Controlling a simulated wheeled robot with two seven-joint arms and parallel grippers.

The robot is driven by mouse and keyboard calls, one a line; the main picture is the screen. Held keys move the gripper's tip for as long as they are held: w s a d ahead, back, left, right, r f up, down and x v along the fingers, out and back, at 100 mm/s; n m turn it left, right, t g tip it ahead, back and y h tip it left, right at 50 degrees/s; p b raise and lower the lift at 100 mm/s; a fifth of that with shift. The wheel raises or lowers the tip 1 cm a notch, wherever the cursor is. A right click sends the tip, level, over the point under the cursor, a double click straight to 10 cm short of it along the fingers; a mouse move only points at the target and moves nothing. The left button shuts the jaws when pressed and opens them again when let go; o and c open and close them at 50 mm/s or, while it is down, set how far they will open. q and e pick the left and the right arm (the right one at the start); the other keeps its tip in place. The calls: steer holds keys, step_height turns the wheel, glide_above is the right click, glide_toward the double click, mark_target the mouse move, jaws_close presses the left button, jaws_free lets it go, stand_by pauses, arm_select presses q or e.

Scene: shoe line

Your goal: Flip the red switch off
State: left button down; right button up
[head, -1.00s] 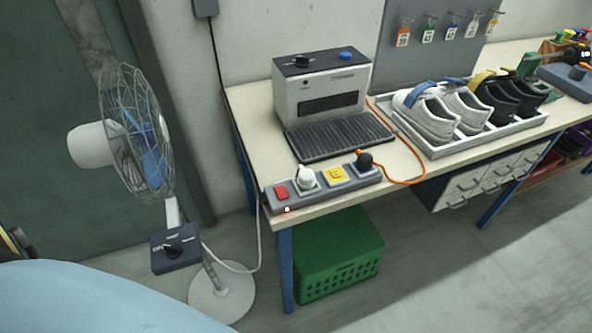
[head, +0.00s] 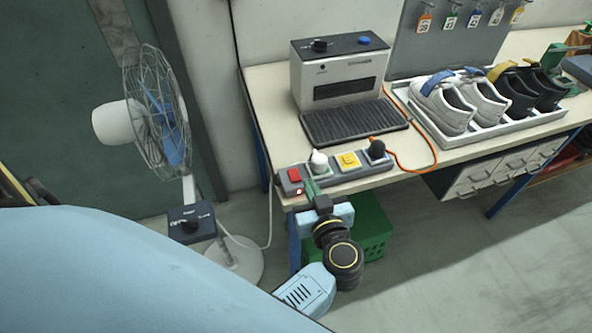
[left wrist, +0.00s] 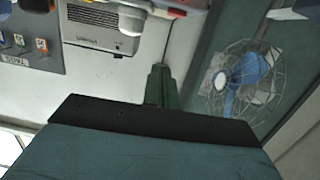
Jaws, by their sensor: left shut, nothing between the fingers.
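The red switch (head: 294,175) is on the left end of a grey power strip (head: 327,180) at the front left edge of the workbench. A small bright light (head: 299,191) shows on the strip's front just below the switch. My left gripper (head: 311,187) is shut and empty, its thin green fingers just right of and slightly below the red switch, in front of the strip. I cannot tell whether they touch it. In the left wrist view the closed green fingers (left wrist: 161,86) point up the picture. The switch is not clearly visible there. My right gripper is not in view.
A white plug (head: 319,162), a yellow switch (head: 348,160) and a black plug (head: 377,148) with an orange cable sit along the strip. Behind is a white heater box (head: 340,85). A fan (head: 165,105) stands left. A green crate (head: 375,225) is under the bench.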

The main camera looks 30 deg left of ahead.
arm_select(q)
steer(key=shift+s+a+r+n+g, duration=0.1)
steer(key=shift+s+r+n+g, duration=0.3)
steer(key=shift+g, duration=0.3)
steer(key=shift+w, duration=0.15)
glide_above(296, 178)
steer(key=shift+s+d+f+b, duration=0.15)
steer(key=shift+f+b, duration=0.05)
steer(key=shift+f, duration=0.35)
steer(key=shift+s+d+f+b, duration=0.1)
steer(key=shift+d+f+b, duration=0.1)
steer(key=shift+f, duration=0.35)
steer(key=shift+w+a+f+b, duration=0.15)
steer(key=shift+a+f+b, duration=0.1)
steer(key=shift+f, duration=0.4)
steer(key=shift+w+a+f+b, duration=0.1)
steer(key=shift+f+b, duration=0.1)
steer(key=shift+f, duration=1.25)
